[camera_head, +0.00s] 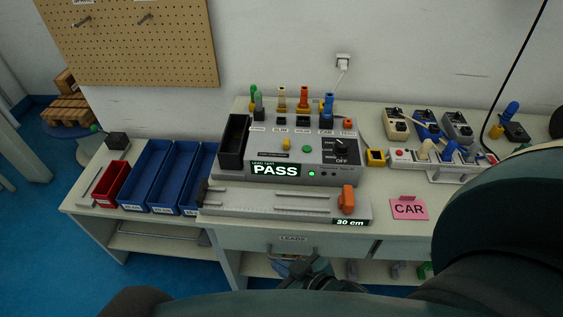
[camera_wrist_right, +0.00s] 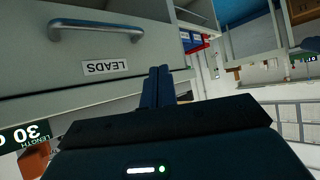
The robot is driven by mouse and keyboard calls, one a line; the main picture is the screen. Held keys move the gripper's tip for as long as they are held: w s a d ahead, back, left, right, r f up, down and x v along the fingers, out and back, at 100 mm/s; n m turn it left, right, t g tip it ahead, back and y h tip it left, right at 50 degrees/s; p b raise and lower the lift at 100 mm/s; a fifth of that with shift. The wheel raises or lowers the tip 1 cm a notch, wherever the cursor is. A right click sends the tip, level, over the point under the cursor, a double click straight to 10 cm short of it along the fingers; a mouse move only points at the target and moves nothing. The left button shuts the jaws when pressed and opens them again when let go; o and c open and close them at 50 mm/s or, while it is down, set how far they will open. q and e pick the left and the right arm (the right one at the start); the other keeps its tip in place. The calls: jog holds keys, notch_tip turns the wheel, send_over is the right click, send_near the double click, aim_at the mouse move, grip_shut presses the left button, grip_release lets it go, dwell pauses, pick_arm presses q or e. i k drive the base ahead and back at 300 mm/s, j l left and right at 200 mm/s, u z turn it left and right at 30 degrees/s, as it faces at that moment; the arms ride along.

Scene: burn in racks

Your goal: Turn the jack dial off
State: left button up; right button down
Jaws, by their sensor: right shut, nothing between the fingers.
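The lead tester (camera_head: 290,160) is a grey box on the bench with a lit "PASS" display and a green light. The other dial labels and the pointer's exact direction are too small to read. My right gripper (camera_head: 314,272) is low in front of the bench, below the drawer, apart from the dial. In the right wrist view its fingers (camera_wrist_right: 158,88) are together and empty. My left gripper is not in view.
A 30 cm length gauge (camera_head: 275,203) with an orange block lies in front of the tester. Blue bins (camera_head: 150,170) and a red bin (camera_head: 108,185) stand left. A pink CAR card (camera_head: 408,208) and several dial boxes (camera_head: 426,122) are right. The LEADS drawer (camera_wrist_right: 40,75) is close to my right gripper.

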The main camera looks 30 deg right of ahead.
aim_at(340, 148)
jog(key=z, duration=1.35)
